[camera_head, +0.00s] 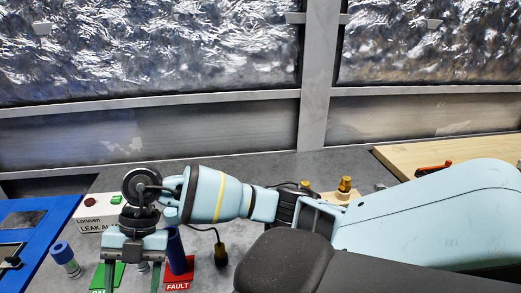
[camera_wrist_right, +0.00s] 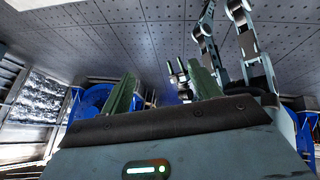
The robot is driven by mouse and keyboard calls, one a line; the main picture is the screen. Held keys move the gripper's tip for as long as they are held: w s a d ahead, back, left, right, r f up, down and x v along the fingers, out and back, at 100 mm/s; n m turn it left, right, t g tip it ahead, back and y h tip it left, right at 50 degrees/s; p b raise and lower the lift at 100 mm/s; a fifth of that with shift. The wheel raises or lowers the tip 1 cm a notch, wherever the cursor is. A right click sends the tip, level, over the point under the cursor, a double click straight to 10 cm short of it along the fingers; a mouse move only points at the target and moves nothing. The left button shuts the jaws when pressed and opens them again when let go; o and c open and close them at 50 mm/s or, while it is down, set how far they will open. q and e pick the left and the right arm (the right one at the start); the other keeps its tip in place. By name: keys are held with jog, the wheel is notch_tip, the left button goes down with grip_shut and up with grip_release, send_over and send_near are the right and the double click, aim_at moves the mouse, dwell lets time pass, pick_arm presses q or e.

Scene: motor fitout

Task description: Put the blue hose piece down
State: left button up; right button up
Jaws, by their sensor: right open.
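A dark blue hose piece (camera_head: 176,251) stands nearly upright, slightly tilted, over the red FAULT mat (camera_head: 178,287). Its lower end appears to meet the mat. My right gripper (camera_head: 133,275) points down just left of the hose piece, over the green mat (camera_head: 97,276). In the right wrist view its two green fingers (camera_wrist_right: 163,88) are wide apart with nothing held between them. A grey piece shows partly between the fingers in the head view; most of it is hidden. My left gripper does not show clearly in either view.
A white leak tester box (camera_head: 90,212) with red and green buttons stands behind the gripper. A blue-capped cylinder (camera_head: 64,258) and a blue tray (camera_head: 38,215) are at the left. A wooden board (camera_head: 400,158) lies back right.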

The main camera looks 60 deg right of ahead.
jog(key=s+a+m+t+y, duration=0.15)
jog(key=s+a+y, duration=0.45)
jog(key=a+y, duration=0.7)
jog(key=s+d+f+m+t+h, duration=0.1)
jog(key=d+f+m+t+h, duration=0.5)
jog(key=m+t, duration=0.35)
jog(key=d+f+m+t+h, duration=0.4)
jog(key=f+m+t+h, duration=0.1)
jog(key=f+m+t, duration=0.4)
jog(key=s+d+f+m+g+h, duration=0.2)
jog(key=s+d+f+g+h, duration=0.1)
jog(key=s+f, duration=0.5)
jog(key=s+d+f+m+g+h, duration=0.3)
jog(key=s+f+g, duration=0.3)
jog(key=s, duration=0.6)
notch_tip(320, 180, down, 2)
jog(key=shift+f+m+g, duration=0.1)
jog(key=shift+m+g, duration=0.2)
